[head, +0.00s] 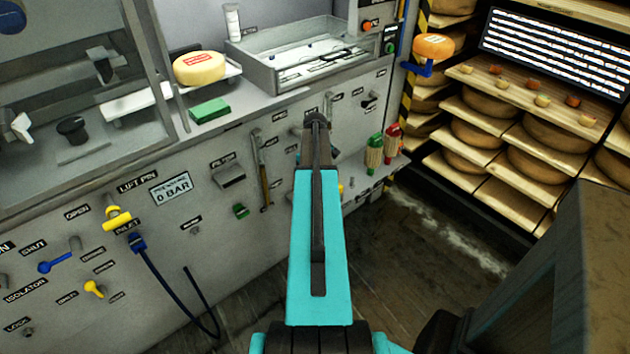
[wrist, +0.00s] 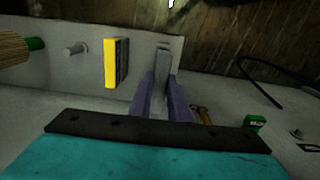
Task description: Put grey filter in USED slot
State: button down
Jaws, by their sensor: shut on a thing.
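My gripper (wrist: 161,92) shows in the wrist view, with two purple fingers closed on a narrow grey piece, the grey filter (wrist: 162,66). The filter stands out beyond the fingertips, close to the grey panel face; I cannot tell whether it touches the panel. In the head view my turquoise arm hides the gripper and the filter. A yellow and dark block (wrist: 117,62) sits on the panel just left of the filter in the wrist view. A FILTER-labelled fitting (head: 229,175) is on the panel left of my arm. I cannot read a USED label or make out that slot.
A hammer (head: 262,170) hangs left of my arm, with a green block (head: 240,211) near it. A blue cable (head: 170,285) droops from the panel. Cheese shelves (head: 505,160) stand at right. The floor before the panel is clear.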

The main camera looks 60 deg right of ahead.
jog(key=shift+f+b, duration=1.1)
jog(key=shift+f, duration=2)
dwell(0.6)
jog(key=c, duration=1.6)
grip_release()
notch_tip(320, 180, up, 14)
jog(key=shift+f, duration=0.1)
